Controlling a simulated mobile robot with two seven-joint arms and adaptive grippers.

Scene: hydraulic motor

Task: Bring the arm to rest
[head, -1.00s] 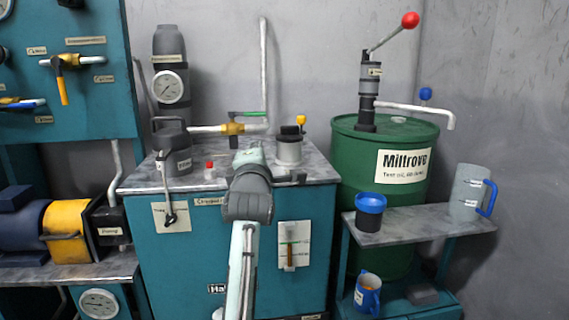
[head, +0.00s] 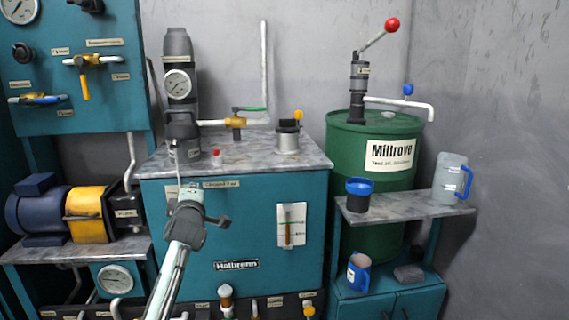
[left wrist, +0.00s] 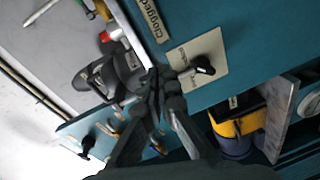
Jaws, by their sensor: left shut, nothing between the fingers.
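My left arm comes in from the bottom of the head view. Its dark gripper (head: 187,192) is in front of the upper left of the teal tank's front (head: 250,215). In the left wrist view the fingers of this gripper (left wrist: 154,80) are together, with nothing between them. A lever with a black knob (left wrist: 203,65) shows beside a pale label there, apart from the fingers as far as I can tell. In the head view the gripper partly hides that label and the lever's lower end. My right gripper is not in view.
On the tank top stand a dark pitcher-like filler (head: 182,135), a red-capped part (head: 216,158) and a grey canister (head: 288,138). A green Miltrove drum (head: 350,150) and a shelf with a jug (head: 449,180) stand right. A motor (head: 45,210) is left.

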